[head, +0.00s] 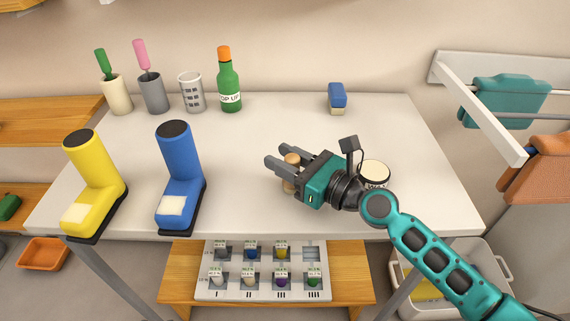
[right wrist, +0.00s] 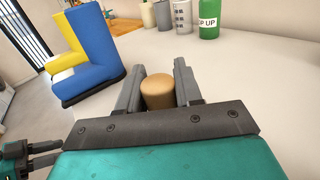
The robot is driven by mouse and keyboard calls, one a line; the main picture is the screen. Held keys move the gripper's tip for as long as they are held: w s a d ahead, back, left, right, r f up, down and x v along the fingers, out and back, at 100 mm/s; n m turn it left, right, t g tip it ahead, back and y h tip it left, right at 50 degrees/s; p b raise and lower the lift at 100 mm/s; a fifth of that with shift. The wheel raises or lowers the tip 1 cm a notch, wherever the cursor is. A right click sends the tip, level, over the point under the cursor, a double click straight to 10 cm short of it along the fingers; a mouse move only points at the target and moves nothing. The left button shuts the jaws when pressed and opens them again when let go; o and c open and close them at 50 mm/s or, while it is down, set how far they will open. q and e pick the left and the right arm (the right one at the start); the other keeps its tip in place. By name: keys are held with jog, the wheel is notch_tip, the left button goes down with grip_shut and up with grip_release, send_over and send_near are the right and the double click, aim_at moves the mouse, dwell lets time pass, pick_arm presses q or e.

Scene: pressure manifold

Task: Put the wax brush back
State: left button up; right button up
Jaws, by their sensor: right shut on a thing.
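My right gripper (head: 281,168) is over the front right of the white table. Its fingers are shut on a tan, wooden-looking cylinder, which I take to be the wax brush handle (head: 291,159). It stands roughly upright, and its round top (right wrist: 158,91) shows between the fingers in the right wrist view. Its lower end is mostly hidden by the gripper. A round jar with a pale top (head: 374,173) and a dark-lettered label stands just behind the wrist. Dark and teal parts at the lower left of the right wrist view look like my left gripper (right wrist: 45,154); its jaws are unclear.
Yellow (head: 92,180) and blue (head: 180,175) boots stand at left. Behind are a white cup (head: 118,98) with a green-handled tool, a grey cup (head: 154,97) with a pink-handled one, a measuring cup (head: 192,95), a green bottle (head: 229,90) and a blue block (head: 337,96). The table's middle is clear.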

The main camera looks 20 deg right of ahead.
jog(key=shift+f, duration=0.2)
jog(key=o, duration=1)
jog(key=shift+r, duration=0.1)
jog(key=shift+o, duration=0.2)
jog(key=shift+r, duration=0.2)
jog(key=b+v, duration=0.1)
jog(key=v, duration=0.2)
jog(key=b+v, duration=0.1)
jog(key=v, duration=0.3)
jog(key=b+v, duration=0.1)
jog(key=v, duration=0.2)
jog(key=shift+s+d+f+b, duration=0.15)
jog(key=shift+s+f+b, duration=0.1)
jog(key=shift+b, duration=0.15)
jog(key=shift+s+d, duration=0.15)
jog(key=shift+s, duration=0.1)
jog(key=shift+s+d+r, duration=0.15)
jog(key=shift+s, duration=0.05)
pick_arm(q)
jog(key=f, duration=0.1)
jog(key=d+f, duration=0.1)
jog(key=shift+w+f+h, duration=0.3)
jog(key=shift+w+f, duration=0.05)
pick_arm(e)
jog(key=shift+s+d+r, duration=0.1)
jog(key=shift+s, duration=0.05)
